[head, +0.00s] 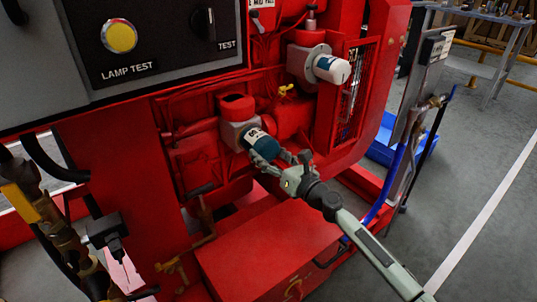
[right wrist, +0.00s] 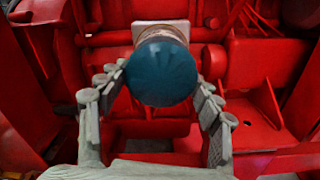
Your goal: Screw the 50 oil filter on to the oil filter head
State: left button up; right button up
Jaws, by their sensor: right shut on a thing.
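The oil filter, a dark teal canister with a white label band (head: 262,144), sits end-on against the grey-beige oil filter head (head: 238,134) on the red engine. In the right wrist view the filter's round teal end (right wrist: 162,72) faces me, with the pale head (right wrist: 160,27) behind it. My right gripper (head: 283,168) is shut on the filter; its jointed fingers (right wrist: 155,98) lie on either side of the teal end. The joint between filter and head is partly hidden, so how far it is threaded cannot be told.
A second, white-bodied canister (head: 331,69) sticks out from a grey head above right. A red box-like step (head: 268,250) lies below. The control panel (head: 140,45) overhangs upper left. Hoses hang on a stand (head: 420,100) to the right. Open floor lies at lower right.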

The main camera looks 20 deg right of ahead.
jog(key=shift+c, duration=0.8)
jog(key=m+p, duration=0.1)
jog(key=r+m+p, duration=0.1)
jog(key=m+p, duration=0.1)
jog(key=shift+f+m, duration=0.4)
jog(key=shift+m, duration=0.6)
jog(key=m, duration=0.4)
jog(key=shift+a+r+b, duration=0.1)
jog(key=shift+r+b, duration=0.05)
jog(key=shift+b, duration=0.15)
jog(key=o, duration=1.9)
jog(key=shift+o, duration=1.3)
